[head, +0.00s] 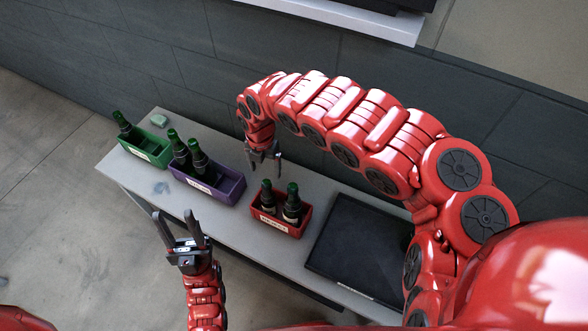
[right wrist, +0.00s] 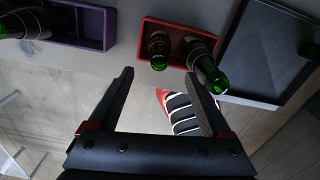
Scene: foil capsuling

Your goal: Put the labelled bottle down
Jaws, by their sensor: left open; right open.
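Two dark green bottles with pale labels stand in the red crate (head: 283,228): a left one (head: 267,197) and a right one (head: 292,205). In the right wrist view they show as the left bottle (right wrist: 158,50) and the right bottle (right wrist: 206,66). My right gripper (head: 264,162) is open and empty, above the table behind the red crate. Its spread fingers (right wrist: 160,74) also show in the right wrist view, with nothing between them. My left gripper (head: 174,213) is open and empty, in front of the table, left of the red crate.
A purple crate (head: 228,190) holds two bottles, and a green crate (head: 150,153) holds one. A small green item (head: 158,120) lies behind the green crate. A black tray (head: 352,245) lies right of the red crate. Bare table (head: 240,222) separates the purple and red crates.

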